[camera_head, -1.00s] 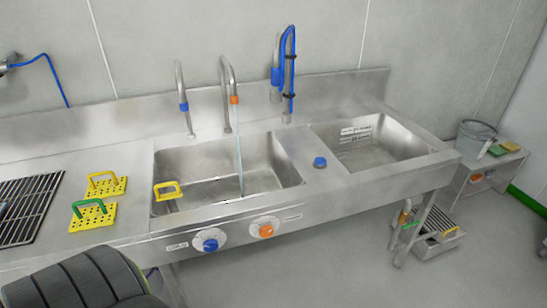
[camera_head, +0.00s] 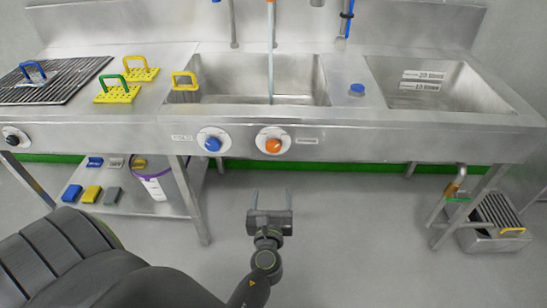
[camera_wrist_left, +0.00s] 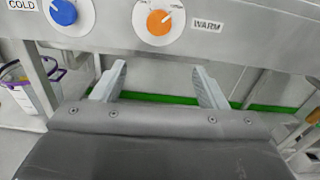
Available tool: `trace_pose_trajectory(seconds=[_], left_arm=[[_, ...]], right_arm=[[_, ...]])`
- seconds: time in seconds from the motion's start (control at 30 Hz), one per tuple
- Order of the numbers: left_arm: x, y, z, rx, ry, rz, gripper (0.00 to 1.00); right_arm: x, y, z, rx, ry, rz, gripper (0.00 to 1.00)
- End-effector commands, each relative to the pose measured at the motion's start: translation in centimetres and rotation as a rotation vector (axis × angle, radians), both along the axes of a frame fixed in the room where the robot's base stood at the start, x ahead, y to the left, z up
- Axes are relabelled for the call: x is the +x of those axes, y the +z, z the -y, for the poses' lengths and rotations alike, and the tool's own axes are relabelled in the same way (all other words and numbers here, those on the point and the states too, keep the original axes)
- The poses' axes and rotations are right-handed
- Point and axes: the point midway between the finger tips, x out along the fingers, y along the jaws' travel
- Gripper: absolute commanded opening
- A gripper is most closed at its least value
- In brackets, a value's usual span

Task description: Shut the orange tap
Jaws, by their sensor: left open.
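The orange tap knob (camera_head: 273,145) sits on a white dial on the sink's front panel, beside a label that reads WARM in the left wrist view. It also shows at the top of the left wrist view (camera_wrist_left: 159,22). A stream of water (camera_head: 270,60) falls into the left basin (camera_head: 230,75). The blue knob (camera_head: 212,144) is on the panel to its left, labelled COLD. My left gripper (camera_head: 271,192) is open and empty, below and in front of the orange knob, its fingers (camera_wrist_left: 160,85) pointing toward the panel. My right gripper is not in view.
Yellow perforated pads with handles (camera_head: 117,92) lie on the left counter by a black grate (camera_head: 50,80). A lower shelf (camera_head: 125,200) holds a white bucket (camera_head: 155,183) and coloured blocks. The floor before the panel is clear.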

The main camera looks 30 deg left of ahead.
Motion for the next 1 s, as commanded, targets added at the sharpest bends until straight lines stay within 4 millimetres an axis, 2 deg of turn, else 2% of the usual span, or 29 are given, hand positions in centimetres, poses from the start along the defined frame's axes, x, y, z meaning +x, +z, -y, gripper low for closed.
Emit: trace_pose_trajectory(seconds=[0.1, 0.27, 0.8, 1.0], left_arm=[[0.3, 1.1, -0.3, 0.058, 0.009, 0.004, 0.67], [1.8, 1.4, -1.2, 0.067, 0.007, 0.005, 0.67], [11.5, 1.2, -7.2, 0.064, 0.009, 0.003, 0.67], [13.9, 1.1, -8.6, 0.062, 0.009, 0.003, 0.67]], right_arm=[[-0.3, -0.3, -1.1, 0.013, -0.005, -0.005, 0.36], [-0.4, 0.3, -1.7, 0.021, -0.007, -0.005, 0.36], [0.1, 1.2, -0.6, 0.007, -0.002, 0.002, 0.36], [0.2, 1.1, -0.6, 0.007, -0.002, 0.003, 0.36]])
